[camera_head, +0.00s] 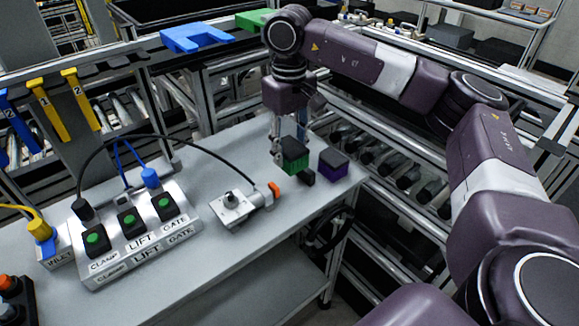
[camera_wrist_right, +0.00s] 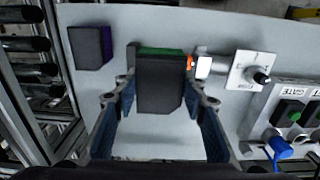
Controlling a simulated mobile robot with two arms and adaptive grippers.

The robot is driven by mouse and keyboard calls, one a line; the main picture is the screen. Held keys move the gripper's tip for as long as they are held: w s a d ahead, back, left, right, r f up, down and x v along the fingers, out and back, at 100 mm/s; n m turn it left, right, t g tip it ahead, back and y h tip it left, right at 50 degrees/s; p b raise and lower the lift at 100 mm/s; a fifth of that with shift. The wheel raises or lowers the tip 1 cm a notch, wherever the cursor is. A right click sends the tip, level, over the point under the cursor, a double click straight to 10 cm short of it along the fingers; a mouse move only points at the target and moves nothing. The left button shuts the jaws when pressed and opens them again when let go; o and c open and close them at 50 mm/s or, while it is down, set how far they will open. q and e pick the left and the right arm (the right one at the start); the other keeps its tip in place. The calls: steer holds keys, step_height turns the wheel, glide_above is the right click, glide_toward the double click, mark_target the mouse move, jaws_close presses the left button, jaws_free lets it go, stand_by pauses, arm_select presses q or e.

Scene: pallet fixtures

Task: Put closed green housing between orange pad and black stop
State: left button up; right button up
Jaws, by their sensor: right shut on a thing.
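The green housing (camera_head: 295,162), closed with a dark top, is between the fingers of my right gripper (camera_head: 289,150). In the wrist view the housing (camera_wrist_right: 160,84) sits upright between both blue-lined fingers (camera_wrist_right: 160,100). The orange pad (camera_head: 274,188) is on the end of the grey clamp fixture, left of and nearer than the housing; it also shows in the wrist view (camera_wrist_right: 190,62). The black stop (camera_head: 307,178) shows low beside the housing's right side, partly hidden. I cannot tell whether the housing touches the table. My left gripper is not in view.
A purple housing with a dark top (camera_head: 333,164) stands close by on the right, near the table edge. The clamp fixture (camera_head: 232,208) and a button box (camera_head: 140,235) with cables lie to the left. The table (camera_head: 235,275) is clear in front.

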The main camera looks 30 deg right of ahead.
step_height(320, 180, down, 6)
steer(key=shift+r+p, duration=0.2)
steer(key=shift+p, duration=0.1)
steer(key=shift+f+b, duration=0.5)
steer(key=shift+f, duration=0.15)
steer(key=o, duration=1.2)
steer(key=shift+o, duration=0.2)
steer(key=shift+r, duration=0.1)
